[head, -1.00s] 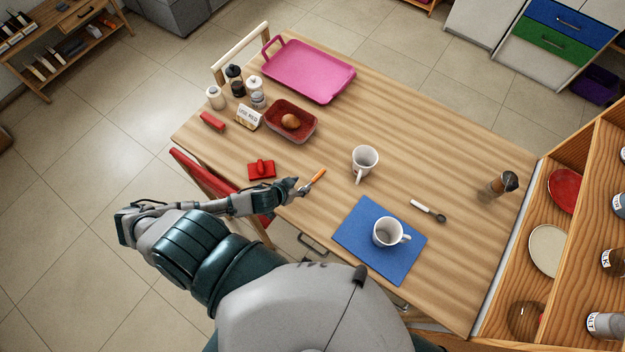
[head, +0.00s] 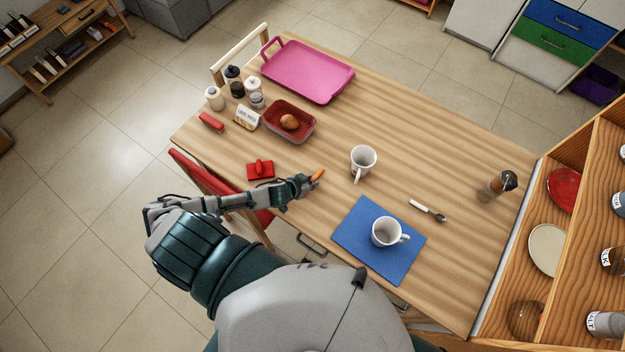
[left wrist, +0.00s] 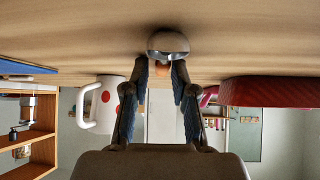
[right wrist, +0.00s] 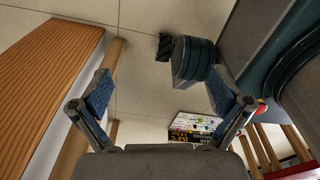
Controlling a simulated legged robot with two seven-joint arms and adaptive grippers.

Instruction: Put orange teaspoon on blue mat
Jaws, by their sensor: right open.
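My right gripper (right wrist: 158,92) is open and empty, away from the table.
Another white mug (head: 363,160) stands beyond the mat. A white-handled spoon (head: 427,210) lies right of it. A red tray (head: 308,133) with a brown item, a butter box (head: 247,118) and a pink tray (head: 325,85) are farther back. The mat's left part is bare.

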